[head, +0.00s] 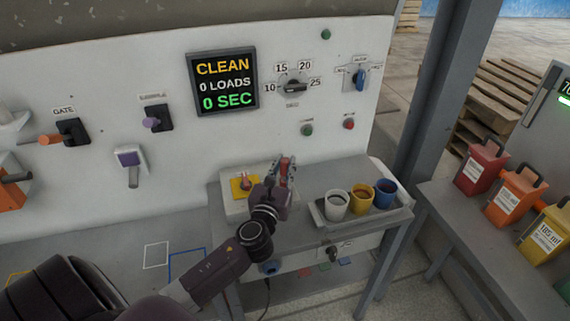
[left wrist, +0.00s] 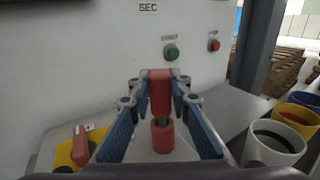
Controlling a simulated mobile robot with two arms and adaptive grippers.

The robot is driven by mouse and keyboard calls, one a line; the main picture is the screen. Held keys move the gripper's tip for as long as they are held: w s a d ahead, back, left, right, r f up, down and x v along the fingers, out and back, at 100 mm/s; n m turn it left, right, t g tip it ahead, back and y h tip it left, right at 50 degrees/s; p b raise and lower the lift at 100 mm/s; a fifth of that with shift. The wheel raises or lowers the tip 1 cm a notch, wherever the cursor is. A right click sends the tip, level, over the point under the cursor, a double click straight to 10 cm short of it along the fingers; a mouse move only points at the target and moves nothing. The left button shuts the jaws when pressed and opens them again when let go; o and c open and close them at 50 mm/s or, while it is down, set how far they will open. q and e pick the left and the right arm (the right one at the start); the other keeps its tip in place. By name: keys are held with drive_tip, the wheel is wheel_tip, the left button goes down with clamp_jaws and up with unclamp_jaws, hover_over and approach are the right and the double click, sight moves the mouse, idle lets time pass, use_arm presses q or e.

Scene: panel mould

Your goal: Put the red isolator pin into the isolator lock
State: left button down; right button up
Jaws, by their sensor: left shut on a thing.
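My left gripper (head: 285,170) is shut on the red isolator pin, above the small side table in front of the panel. In the left wrist view the red pin (left wrist: 160,92) is between the fingertips of the left gripper (left wrist: 160,88). A short dark section and a second red cylindrical piece (left wrist: 162,138) show below it; I cannot tell whether they are joined. A yellow plate with a red handle, seemingly the isolator lock (head: 243,186), sits left of the gripper. It shows at lower left in the left wrist view (left wrist: 65,155). My right gripper is not in view.
A tray (head: 378,216) with a white mug (head: 336,206), a yellow mug (head: 361,198) and a blue mug (head: 385,192) stands right of the gripper. The panel wall (head: 215,145) with knobs and a display (head: 224,82) rises behind. Coloured canisters (head: 515,195) stand far right.

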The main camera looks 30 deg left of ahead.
use_arm(q)
drive_tip(key=shift+f+b, duration=0.5)
drive_tip(key=shift+f, duration=0.2)
drive_tip(key=c, duration=1.7)
unclamp_jaws()
drive_tip(key=shift+s, duration=0.1)
drive_tip(key=v, duration=1.1)
drive_tip(key=shift+s+d, duration=0.1)
drive_tip(key=shift+s, duration=0.3)
